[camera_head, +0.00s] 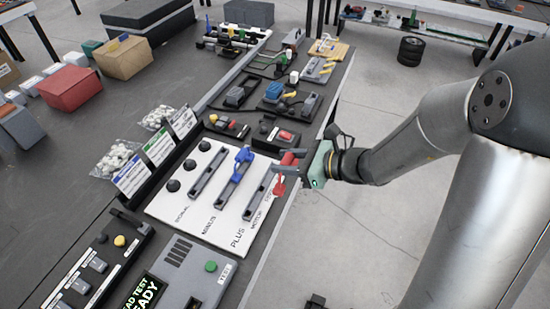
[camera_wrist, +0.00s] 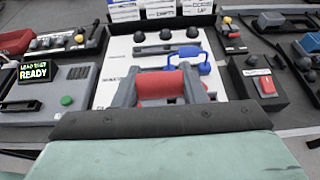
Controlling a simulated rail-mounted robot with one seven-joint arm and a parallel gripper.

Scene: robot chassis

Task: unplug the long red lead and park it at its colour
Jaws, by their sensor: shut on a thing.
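My gripper (camera_head: 284,168) is shut on a red piece (camera_head: 279,187), at the right edge of a white panel (camera_head: 190,206). In the wrist view the red piece (camera_wrist: 160,84) lies crosswise between the two grey fingers of my gripper (camera_wrist: 162,88). I cannot see a cable running from it. The panel carries several grey slotted bars and a row of black round knobs (camera_head: 190,165). A blue piece (camera_head: 238,166) sits on the middle bar and also shows beyond my fingers in the wrist view (camera_wrist: 203,68). Words including PLUS and MOTOR are printed along the panel's near edge.
Label cards (camera_head: 160,148) stand behind the panel. A grey tester with a green button (camera_head: 211,266) and a READY display (camera_head: 146,292) is at the front. A black box with a red switch (camera_head: 285,135) stands close to my gripper. Floor lies open at right.

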